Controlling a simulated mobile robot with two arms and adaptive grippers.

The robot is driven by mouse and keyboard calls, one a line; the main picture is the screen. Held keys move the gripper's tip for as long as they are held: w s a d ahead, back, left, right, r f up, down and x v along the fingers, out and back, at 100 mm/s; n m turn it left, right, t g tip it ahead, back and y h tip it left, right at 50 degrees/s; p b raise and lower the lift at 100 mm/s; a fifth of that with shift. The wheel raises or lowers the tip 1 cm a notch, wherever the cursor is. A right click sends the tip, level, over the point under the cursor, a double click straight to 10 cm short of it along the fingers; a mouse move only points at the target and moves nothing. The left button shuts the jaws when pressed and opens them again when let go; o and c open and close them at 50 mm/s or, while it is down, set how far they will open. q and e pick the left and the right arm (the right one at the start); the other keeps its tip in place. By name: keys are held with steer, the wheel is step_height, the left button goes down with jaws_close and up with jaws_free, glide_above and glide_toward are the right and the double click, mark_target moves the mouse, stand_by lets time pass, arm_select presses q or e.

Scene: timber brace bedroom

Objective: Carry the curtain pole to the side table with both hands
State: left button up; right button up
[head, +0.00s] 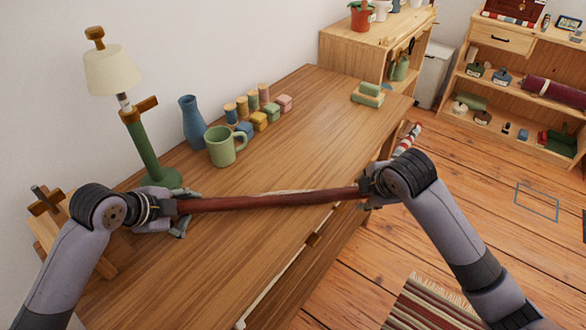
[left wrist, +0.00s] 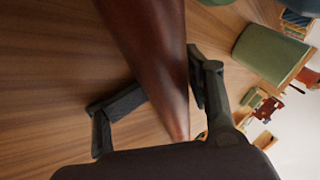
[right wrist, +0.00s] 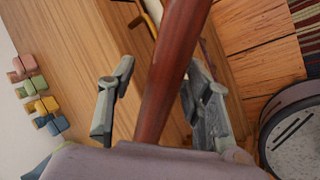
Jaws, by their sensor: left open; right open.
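The curtain pole (head: 262,201) is a dark red-brown rod lying across the long wooden table (head: 300,130) in the head view. I cannot tell whether it touches the tabletop along its length. My left gripper (head: 178,212) is at the pole's left end, fingers open on either side of it; the pole (left wrist: 155,50) also shows in the left wrist view. My right gripper (head: 366,191) is at the right end near the table's edge, also open, with the pole (right wrist: 172,70) between its fingers in the right wrist view. I cannot tell which furniture is the side table.
A green lamp (head: 143,150), blue vase (head: 192,122), green mug (head: 222,146) and several coloured blocks (head: 259,121) stand behind the pole. Green blocks (head: 368,95) lie at the far end. A shelf unit (head: 505,75) stands at right. A striped rug (head: 435,305) lies on open floor.

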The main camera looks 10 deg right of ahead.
arm_select(q)
steer(key=shift+v, duration=3.9)
arm_select(e)
steer(key=shift+a, duration=0.15)
steer(key=shift+o, duration=0.5)
steer(key=o, duration=0.7)
steer(key=v, duration=1.2)
arm_select(q)
steer(key=shift+r, duration=0.1)
arm_select(e)
steer(key=shift+r, duration=0.15)
